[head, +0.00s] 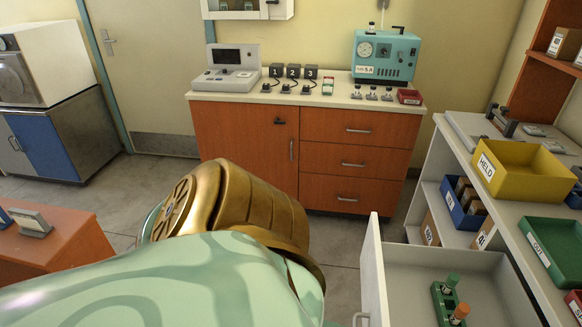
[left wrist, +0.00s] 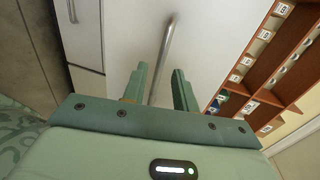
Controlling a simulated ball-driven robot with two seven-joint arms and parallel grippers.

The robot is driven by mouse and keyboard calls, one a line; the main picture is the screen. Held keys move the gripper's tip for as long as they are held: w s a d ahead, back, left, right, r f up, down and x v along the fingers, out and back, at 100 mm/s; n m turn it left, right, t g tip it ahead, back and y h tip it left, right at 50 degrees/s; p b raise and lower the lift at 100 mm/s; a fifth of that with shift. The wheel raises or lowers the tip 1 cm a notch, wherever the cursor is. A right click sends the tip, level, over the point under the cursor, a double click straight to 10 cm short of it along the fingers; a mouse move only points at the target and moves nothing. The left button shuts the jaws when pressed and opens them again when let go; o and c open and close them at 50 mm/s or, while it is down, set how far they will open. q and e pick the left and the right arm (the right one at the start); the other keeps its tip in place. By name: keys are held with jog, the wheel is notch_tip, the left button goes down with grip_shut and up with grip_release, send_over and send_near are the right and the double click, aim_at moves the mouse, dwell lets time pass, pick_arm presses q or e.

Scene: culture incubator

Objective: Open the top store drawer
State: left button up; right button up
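A pale drawer (head: 376,280) is pulled open at the bottom right of the head view. Inside it stands a green rack (head: 444,306) with an orange-capped and a green-capped vial. A bit of handle shows on its front at the lower edge. In the left wrist view, my left gripper (left wrist: 160,85) is open, its two green fingers apart. A metal bar handle (left wrist: 166,45) on a white front (left wrist: 130,40) runs between the fingers; I cannot tell whether they touch it. In the head view my arm hides the left gripper. My right gripper is not in view.
A side bench at right holds a yellow HELD tray (head: 525,170) and a green OUT tray (head: 555,245). An orange drawer cabinet (head: 345,158) stands at the back. A numbered shelf (left wrist: 262,60) shows in the left wrist view. Floor is free before the cabinet.

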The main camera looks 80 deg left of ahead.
pick_arm(q)
jog(key=v, duration=1.1)
jog(key=shift+s+p, duration=0.15)
jog(key=shift+p, duration=0.25)
